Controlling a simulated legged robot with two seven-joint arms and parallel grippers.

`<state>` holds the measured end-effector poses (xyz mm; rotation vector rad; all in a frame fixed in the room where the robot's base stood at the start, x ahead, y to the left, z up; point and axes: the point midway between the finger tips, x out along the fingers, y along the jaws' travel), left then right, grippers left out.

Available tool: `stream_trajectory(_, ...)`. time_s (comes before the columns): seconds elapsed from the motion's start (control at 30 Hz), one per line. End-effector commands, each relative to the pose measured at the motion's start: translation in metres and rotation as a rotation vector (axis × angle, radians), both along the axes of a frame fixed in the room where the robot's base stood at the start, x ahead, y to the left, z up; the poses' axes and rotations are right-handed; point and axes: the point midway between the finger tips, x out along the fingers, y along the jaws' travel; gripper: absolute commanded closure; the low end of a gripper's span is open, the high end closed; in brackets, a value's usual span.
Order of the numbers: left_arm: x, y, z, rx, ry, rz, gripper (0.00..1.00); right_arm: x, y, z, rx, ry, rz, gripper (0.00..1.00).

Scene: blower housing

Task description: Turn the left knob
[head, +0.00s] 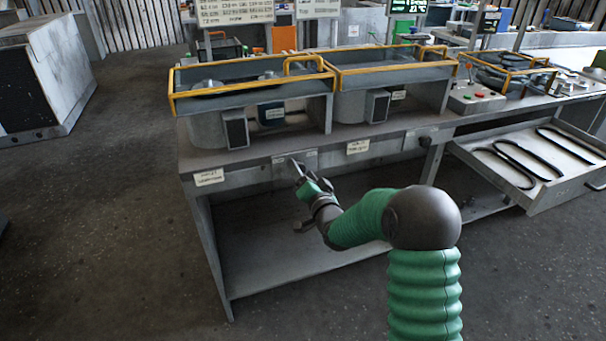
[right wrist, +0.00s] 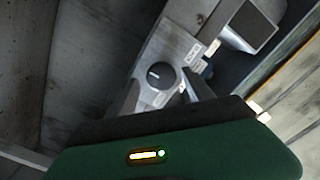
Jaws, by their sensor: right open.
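The left knob (right wrist: 158,75) is a round dark dial with a pale pointer line on a grey plate; it shows in the right wrist view. In the head view my right gripper largely hides it at the bench's front edge. My right gripper (head: 299,170) is in front of that edge, and its fingers (right wrist: 163,92) are open close to the knob. I cannot tell whether they touch it. A second dark knob (head: 425,141) sits farther right on the front panel. My left gripper is out of view.
The grey bench (head: 240,157) carries two housings with yellow rails (head: 250,91). White labels (head: 209,177) mark its front. An open drawer (head: 546,190) with black belts juts out at the right. A control box (head: 476,98) stands above it.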

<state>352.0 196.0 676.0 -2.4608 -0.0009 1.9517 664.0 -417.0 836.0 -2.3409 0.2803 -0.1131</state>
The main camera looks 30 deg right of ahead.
Motion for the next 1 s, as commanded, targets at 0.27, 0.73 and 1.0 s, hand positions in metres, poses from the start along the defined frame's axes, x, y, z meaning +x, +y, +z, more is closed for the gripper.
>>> stream_trajectory(0.27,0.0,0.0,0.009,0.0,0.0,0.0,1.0,-0.034,0.008,0.002,0.0,0.004,-0.001,0.4)
stream_trajectory(0.73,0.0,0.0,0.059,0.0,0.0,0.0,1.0,-0.149,0.034,0.007,0.006,0.008,0.001,0.4)
stream_trajectory(1.0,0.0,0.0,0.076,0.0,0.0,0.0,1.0,-0.163,0.038,0.0,0.003,0.003,-0.001,0.4)
